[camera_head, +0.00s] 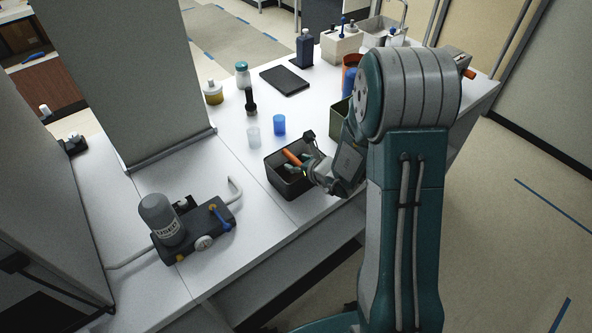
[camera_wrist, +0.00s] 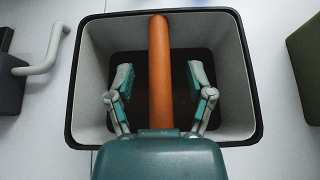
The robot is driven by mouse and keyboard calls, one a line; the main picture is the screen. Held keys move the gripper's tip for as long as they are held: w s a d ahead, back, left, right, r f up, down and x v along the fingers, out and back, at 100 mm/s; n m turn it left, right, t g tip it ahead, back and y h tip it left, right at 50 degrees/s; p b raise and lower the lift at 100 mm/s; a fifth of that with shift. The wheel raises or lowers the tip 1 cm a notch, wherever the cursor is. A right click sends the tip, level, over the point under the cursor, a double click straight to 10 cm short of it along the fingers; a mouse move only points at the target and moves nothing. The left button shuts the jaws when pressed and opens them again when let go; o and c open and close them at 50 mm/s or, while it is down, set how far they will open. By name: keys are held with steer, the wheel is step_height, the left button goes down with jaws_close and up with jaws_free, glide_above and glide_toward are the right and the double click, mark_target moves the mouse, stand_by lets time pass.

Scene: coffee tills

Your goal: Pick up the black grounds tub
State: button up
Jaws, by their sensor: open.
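The black grounds tub (camera_head: 273,172) stands on the white counter. It is an open box with a dark rim, and an orange bar (camera_head: 292,158) lies across its top. In the wrist view the tub's rim (camera_wrist: 77,70) frames the picture, and the orange bar (camera_wrist: 160,70) runs from the far rim towards me, between my fingers. My gripper (camera_wrist: 160,82) is open, with one finger on each side of the bar and apart from it. In the head view my gripper (camera_head: 300,170) is over the tub, and my arm hides its right side.
A green box (camera_head: 340,120) stands close behind the tub. A blue cup (camera_head: 279,125) and a clear cup (camera_head: 253,138) stand beyond it. Counter between is clear.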

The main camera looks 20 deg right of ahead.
steer(key=shift+w, duration=0.1)
steer(key=shift+c, duration=0.3)
jaws_close()
